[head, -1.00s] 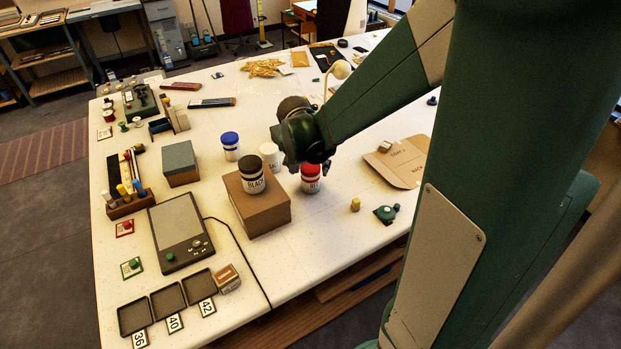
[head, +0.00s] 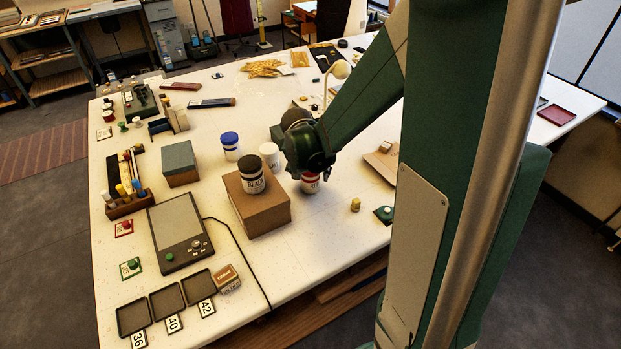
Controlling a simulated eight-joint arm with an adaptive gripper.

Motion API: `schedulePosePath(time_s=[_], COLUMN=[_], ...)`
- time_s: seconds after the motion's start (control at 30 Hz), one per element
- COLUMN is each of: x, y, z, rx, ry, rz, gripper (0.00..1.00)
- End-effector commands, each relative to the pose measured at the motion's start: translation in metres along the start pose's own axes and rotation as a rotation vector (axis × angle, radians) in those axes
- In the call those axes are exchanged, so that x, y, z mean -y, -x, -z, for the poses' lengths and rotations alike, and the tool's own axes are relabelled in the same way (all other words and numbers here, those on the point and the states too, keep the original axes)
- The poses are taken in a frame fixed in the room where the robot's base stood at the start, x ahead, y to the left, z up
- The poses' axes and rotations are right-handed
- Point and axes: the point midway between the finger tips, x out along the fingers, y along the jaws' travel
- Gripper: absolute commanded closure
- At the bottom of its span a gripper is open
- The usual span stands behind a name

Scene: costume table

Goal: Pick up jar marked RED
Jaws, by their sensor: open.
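The jar marked RED (head: 311,185) stands on the white table, just right of the brown box; only its lower part and part of its label show. My gripper (head: 313,172) is right above it and hides its lid. The gripper is open; its fingers are too dark and small to tell how they sit around the lid. The jar marked BLACK (head: 251,180) stands on the brown box (head: 262,212). A white-lidded jar (head: 269,156) and a blue-lidded jar (head: 230,143) stand behind it.
A small yellow item (head: 355,204) and a green item (head: 385,213) lie to the right near the table's edge. A grey-green box (head: 179,160), a scale-like device (head: 180,230) and dark trays (head: 168,299) are on the left. Cardboard (head: 384,164) lies right of my gripper.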

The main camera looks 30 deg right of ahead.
Motion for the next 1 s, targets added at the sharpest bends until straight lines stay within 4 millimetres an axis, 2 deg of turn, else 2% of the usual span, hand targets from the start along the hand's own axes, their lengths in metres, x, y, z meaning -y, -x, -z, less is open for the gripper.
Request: schedulePosePath(time_s=[0.23, 0.5, 1.0], x=[0.0001, 0.0, 0.0002], y=[0.0001, 0.0001, 0.0071], z=[0.0, 0.0001, 0.0033], rx=[0.0, 0.0, 0.0], ry=[0.0, 0.0, 0.0], rz=[0.0, 0.0, 0.0], gripper=[0.42, 0.76, 0.76])
